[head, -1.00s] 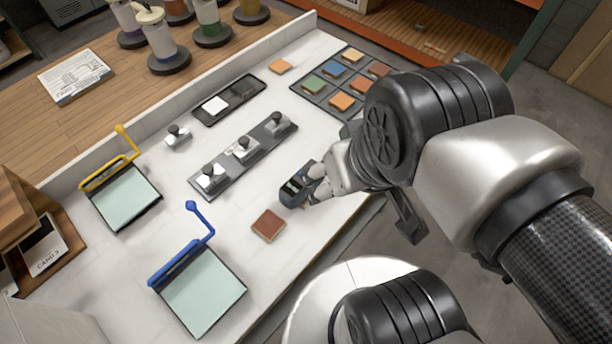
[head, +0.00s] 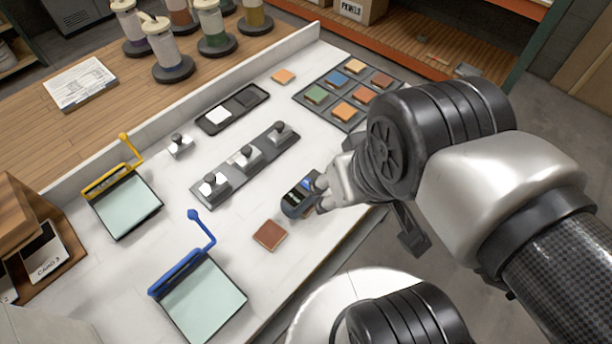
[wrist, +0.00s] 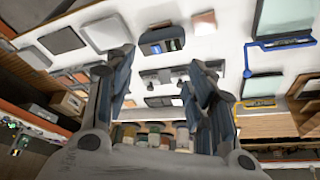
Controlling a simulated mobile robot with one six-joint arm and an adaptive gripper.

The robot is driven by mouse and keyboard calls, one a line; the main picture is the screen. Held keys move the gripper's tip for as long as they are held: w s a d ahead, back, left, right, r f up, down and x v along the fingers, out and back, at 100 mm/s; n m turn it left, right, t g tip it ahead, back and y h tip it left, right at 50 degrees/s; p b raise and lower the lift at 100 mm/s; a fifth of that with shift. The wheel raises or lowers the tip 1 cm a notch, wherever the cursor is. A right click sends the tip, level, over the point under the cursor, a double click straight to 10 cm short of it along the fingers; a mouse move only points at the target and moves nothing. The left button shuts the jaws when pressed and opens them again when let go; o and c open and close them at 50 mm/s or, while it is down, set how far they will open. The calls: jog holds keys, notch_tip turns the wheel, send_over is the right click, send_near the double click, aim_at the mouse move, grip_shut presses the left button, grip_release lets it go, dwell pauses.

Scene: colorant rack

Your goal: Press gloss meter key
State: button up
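The gloss meter (head: 298,198) is a small dark handheld box with a lit display and a blue patch. It lies on the white bench top near the right edge, beside a red-brown sample tile (head: 270,235). My gripper (head: 325,190) is just right of the meter in the head view; I cannot tell there whether it touches. In the wrist view my gripper (wrist: 162,75) has its two fingers spread with nothing between them. The meter (wrist: 162,40) shows beyond the fingertips, its blue patch facing the camera. The key itself is too small to make out.
A strip with several knobbed blocks (head: 205,200) lies left of the meter. A tray of coloured tiles (head: 312,98) is behind. Two glass plates with a blue handle (head: 195,215) and a yellow handle (head: 124,137) are at left. Bare bench surrounds the tile.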

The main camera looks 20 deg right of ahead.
grip_shut()
dwell(0.4)
dwell(1.2)
